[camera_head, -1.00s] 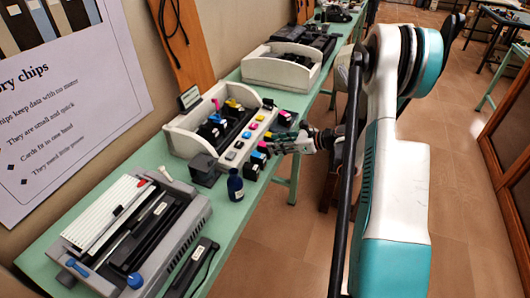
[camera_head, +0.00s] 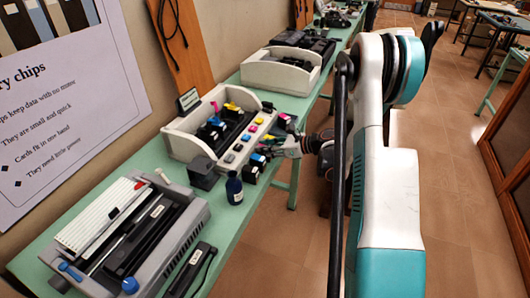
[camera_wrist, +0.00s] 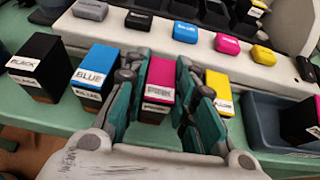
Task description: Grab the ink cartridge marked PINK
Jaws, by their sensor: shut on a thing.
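The ink cartridge marked PINK (camera_wrist: 159,82) has a magenta top and a white label on a dark body. In the wrist view it stands upright between the two fingers of my gripper (camera_wrist: 158,100), which is shut on it. The cartridge stands at the front edge of the green table (camera_wrist: 60,113), in a row with the BLUE cartridge (camera_wrist: 93,76) on its left and a yellow cartridge (camera_wrist: 219,92) on its right. In the head view my gripper (camera_head: 274,150) is at the table's front edge, and the pink cartridge cannot be made out there.
A BLACK cartridge (camera_wrist: 40,66) stands left of the blue one. A blue-grey bin (camera_wrist: 262,125) with a dark and pink cartridge lies at right. Small coloured caps, such as a blue one (camera_wrist: 185,32), line the white exhibit behind. A dark bottle (camera_head: 234,188) stands nearby.

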